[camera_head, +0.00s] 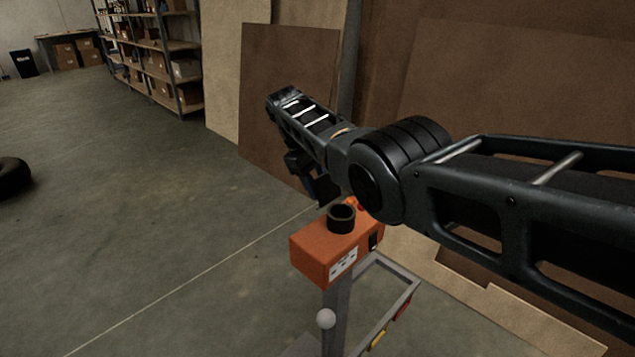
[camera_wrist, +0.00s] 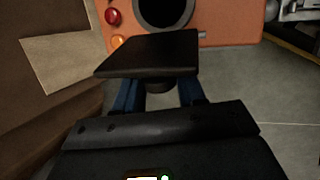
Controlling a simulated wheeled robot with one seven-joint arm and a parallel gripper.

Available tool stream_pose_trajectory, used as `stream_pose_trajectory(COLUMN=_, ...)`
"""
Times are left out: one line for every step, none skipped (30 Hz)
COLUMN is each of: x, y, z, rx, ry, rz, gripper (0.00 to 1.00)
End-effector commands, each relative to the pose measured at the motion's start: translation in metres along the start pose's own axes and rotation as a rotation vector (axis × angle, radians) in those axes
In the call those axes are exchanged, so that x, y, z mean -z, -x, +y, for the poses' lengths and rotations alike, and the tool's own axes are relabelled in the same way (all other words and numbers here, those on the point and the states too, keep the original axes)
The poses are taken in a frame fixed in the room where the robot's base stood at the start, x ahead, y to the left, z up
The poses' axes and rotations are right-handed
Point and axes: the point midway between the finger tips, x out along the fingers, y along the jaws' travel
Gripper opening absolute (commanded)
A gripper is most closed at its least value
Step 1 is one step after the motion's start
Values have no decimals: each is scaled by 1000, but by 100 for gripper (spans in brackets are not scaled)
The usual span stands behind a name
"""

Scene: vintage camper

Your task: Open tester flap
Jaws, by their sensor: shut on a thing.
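The tester (camera_head: 325,250) is an orange box on a grey post, with a black round opening (camera_head: 342,218) on top. The opening also shows in the wrist view (camera_wrist: 166,8), uncovered in the part I see. The flap (camera_wrist: 150,54) is a flat dark plate between that opening and my gripper (camera_wrist: 160,93). My blue fingers are shut on a dark part at the flap's underside; the plate partly hides the grip.
Red (camera_wrist: 114,17) and orange buttons sit on the tester beside the opening. Brown boards (camera_head: 285,85) lean on the wall close behind my arm. A grey frame (camera_head: 400,290) stands at the tester's right. The floor to the left is clear up to a tyre (camera_head: 12,182).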

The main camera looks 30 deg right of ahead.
Motion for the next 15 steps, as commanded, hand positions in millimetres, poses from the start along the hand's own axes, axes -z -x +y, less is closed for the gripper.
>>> stream_pose_trajectory(x=0, y=-3, z=0, rx=1, ry=1, rz=-1, gripper=0)
stream_pose_trajectory(x=0, y=-3, z=-1, rx=1, ry=1, rz=-1, gripper=42)
stream_pose_trajectory(x=0, y=-3, z=-1, rx=1, ry=1, rz=-1, gripper=45)
stream_pose_trajectory(x=0, y=-3, z=-1, rx=1, ry=1, rz=-1, gripper=48)
stream_pose_trajectory(x=0, y=-3, z=0, rx=1, ry=1, rz=-1, gripper=51)
stream_pose_trajectory(x=0, y=-2, z=0, rx=1, ry=0, rz=0, gripper=55)
stream_pose_trajectory(x=0, y=-2, z=0, rx=1, ry=0, rz=0, gripper=58)
stream_pose_trajectory(x=0, y=-2, z=0, rx=1, ry=0, rz=0, gripper=59)
stream_pose_trajectory(x=0, y=-2, z=0, rx=1, ry=0, rz=0, gripper=59)
stream_pose_trajectory(x=0, y=-2, z=0, rx=1, ry=0, rz=0, gripper=59)
stream_pose_trajectory(x=0, y=-2, z=0, rx=1, ry=0, rz=0, gripper=59)
stream_pose_trajectory(x=0, y=-1, z=0, rx=1, ry=0, rz=0, gripper=59)
stream_pose_trajectory(x=0, y=-1, z=0, rx=1, ry=0, rz=1, gripper=59)
stream_pose_trajectory(x=0, y=-1, z=0, rx=1, ry=0, rz=1, gripper=59)
stream_pose_trajectory(x=0, y=0, z=0, rx=0, ry=0, rz=1, gripper=59)
